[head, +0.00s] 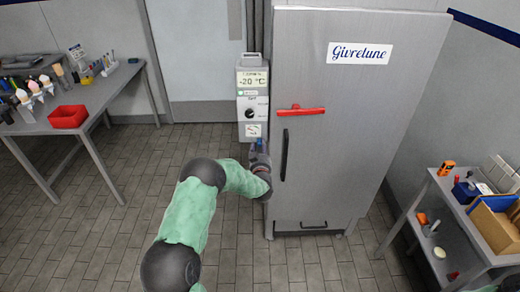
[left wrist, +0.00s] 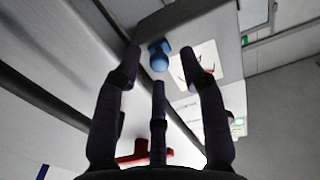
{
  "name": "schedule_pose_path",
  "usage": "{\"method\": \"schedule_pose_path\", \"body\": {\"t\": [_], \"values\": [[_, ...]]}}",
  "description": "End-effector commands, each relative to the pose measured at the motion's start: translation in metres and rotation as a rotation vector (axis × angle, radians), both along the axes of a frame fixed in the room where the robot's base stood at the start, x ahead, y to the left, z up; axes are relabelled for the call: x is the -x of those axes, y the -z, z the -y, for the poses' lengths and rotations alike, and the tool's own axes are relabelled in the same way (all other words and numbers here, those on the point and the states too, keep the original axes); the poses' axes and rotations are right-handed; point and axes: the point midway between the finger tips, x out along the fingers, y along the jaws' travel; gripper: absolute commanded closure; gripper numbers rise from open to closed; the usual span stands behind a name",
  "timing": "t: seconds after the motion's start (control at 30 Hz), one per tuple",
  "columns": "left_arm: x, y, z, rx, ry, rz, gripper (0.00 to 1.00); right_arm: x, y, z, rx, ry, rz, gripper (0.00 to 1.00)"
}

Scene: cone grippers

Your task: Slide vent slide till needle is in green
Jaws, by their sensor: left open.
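A small blue knob (left wrist: 158,55), which looks like the vent slide, sits on the grey control box in the left wrist view. Beside it is a white gauge plate (left wrist: 205,60) with a dark needle and a red patch; I cannot tell the needle's exact place on the scale. In the head view the gauge (head: 253,130) sits low on the control box (head: 243,80). My left gripper (head: 259,150) is just below the gauge. In the left wrist view its dark fingers (left wrist: 160,85) are spread and empty, pointing toward the blue knob. My right gripper is not in view.
The tall grey freezer (head: 345,170) stands right of the control box, with a red lever (head: 301,110) and a black handle (head: 284,155). A table (head: 95,95) with a red bin is at the left, a shelf cart (head: 450,215) at the right. The tiled floor between is clear.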

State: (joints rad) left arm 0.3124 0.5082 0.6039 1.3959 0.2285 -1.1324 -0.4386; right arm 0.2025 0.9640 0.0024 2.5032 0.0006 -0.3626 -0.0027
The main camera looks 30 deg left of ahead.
Motion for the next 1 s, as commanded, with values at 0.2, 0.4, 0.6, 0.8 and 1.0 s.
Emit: {"method": "schedule_pose_path", "body": {"t": [0.2,0.4,0.6,0.8,1.0], "values": [[-0.004,0.0,-0.002,0.001,0.0,-0.001,0.59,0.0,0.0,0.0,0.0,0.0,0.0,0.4],[-0.003,0.0,-0.002,0.001,0.0,-0.001,0.76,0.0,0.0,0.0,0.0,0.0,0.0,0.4],[-0.003,0.0,-0.002,0.0,0.0,0.0,1.0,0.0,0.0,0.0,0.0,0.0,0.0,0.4],[-0.003,-0.001,-0.004,0.0,-0.001,0.002,1.0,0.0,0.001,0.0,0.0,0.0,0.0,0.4],[0.011,-0.001,-0.027,-0.003,-0.004,0.004,1.0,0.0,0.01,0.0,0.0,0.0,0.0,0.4]]}}
